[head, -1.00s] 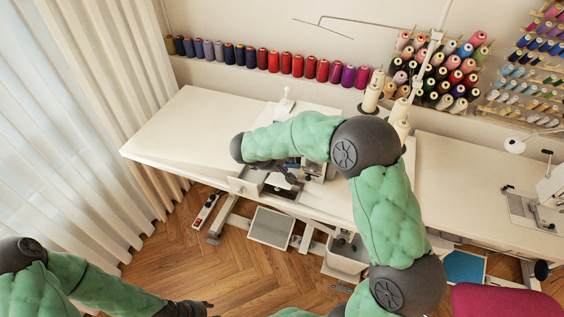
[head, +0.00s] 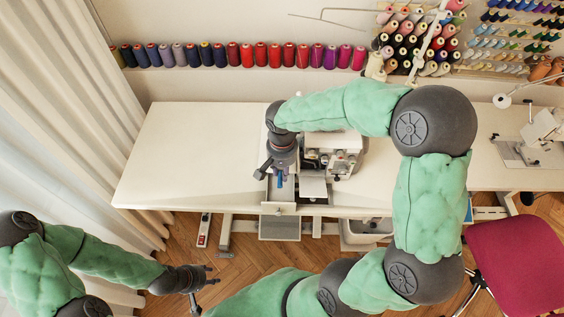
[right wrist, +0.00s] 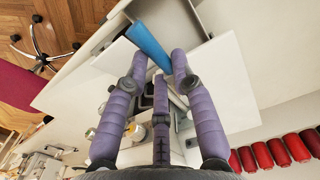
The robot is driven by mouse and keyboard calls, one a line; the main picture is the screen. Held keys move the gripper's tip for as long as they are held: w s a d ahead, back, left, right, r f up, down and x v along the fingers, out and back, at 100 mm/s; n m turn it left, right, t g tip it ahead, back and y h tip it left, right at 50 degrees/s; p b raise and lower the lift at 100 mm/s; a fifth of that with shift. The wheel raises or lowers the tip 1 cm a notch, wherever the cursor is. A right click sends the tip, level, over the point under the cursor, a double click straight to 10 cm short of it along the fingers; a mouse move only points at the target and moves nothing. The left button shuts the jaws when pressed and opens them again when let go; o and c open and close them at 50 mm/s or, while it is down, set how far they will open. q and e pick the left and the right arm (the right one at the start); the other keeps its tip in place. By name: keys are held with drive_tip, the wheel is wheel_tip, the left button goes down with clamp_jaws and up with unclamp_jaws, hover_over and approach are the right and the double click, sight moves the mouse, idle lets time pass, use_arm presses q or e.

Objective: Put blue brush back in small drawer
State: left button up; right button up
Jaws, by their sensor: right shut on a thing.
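The blue brush (right wrist: 150,46) is a slim blue bar in the right wrist view, held at the fingertips of my right gripper (right wrist: 163,66). In the head view its blue (head: 279,181) shows just below my right gripper (head: 272,170). The small drawer (head: 279,210) is pulled out from the table's front edge, and its open box also shows in the right wrist view (right wrist: 207,17). The brush is over or beside the drawer opening; its exact height is unclear. My left gripper (head: 207,284) has its fingers apart, empty, low in front of the table.
The white table (head: 180,150) has free room at left. A sewing machine (head: 335,152) stands just right of my right gripper. Thread spools (head: 247,55) line the back wall. A magenta chair (head: 515,265) stands at lower right.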

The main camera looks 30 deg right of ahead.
sight(282, 197)
drive_tip(key=shift+s+f+b, duration=0.1)
drive_tip(key=shift+f+b, duration=0.3)
drive_tip(key=shift+f, duration=0.05)
drive_tip(key=shift+f+b, duration=5.05)
drive_tip(key=shift+f, duration=1.7)
drive_tip(key=o, duration=0.9)
wheel_tip(282, 197, up, 12)
drive_tip(key=shift+r, duration=0.1)
